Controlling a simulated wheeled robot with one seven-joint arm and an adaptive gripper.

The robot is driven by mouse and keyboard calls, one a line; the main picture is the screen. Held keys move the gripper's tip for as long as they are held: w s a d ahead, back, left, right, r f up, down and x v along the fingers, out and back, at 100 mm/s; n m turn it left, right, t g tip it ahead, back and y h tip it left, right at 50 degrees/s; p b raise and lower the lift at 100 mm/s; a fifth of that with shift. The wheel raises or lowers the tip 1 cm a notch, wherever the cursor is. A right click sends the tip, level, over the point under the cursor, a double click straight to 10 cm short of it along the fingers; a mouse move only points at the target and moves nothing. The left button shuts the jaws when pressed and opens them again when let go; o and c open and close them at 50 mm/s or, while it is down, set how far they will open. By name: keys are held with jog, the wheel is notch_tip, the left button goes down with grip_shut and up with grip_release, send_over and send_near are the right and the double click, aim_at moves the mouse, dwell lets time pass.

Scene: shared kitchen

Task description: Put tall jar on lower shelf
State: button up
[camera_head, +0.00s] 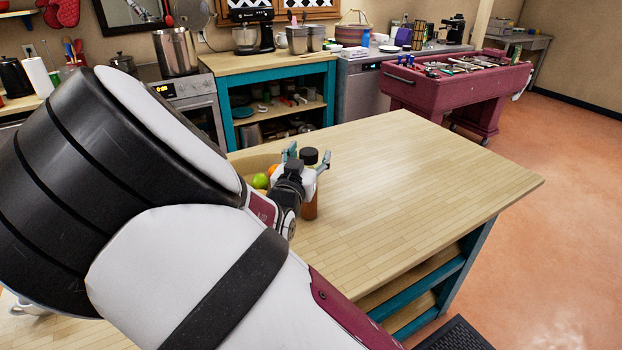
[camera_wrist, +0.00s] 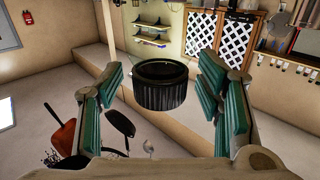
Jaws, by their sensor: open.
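The tall jar has a black lid (camera_head: 310,155) and an amber-brown body (camera_head: 310,205), and stands upright on the wooden island top (camera_head: 420,170). My gripper (camera_head: 306,158) is open at the jar, with its teal fingers near the lid; my wrist partly hides the body. In the wrist view the ribbed black lid (camera_wrist: 160,92) lies between the spread fingers of my gripper (camera_wrist: 162,75), with gaps on both sides. Wooden lower shelves (camera_head: 405,305) show in the island's teal frame, below its top; my arm hides part of them.
A bowl (camera_head: 247,162) with fruit, including a green one (camera_head: 260,181), stands close beside the jar, left of my gripper. The island top to the right is clear. A teal shelf unit (camera_head: 275,105) with items and a red tool cart (camera_head: 450,90) stand behind.

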grip_shut()
jog(key=shift+r, duration=0.1)
dwell(0.4)
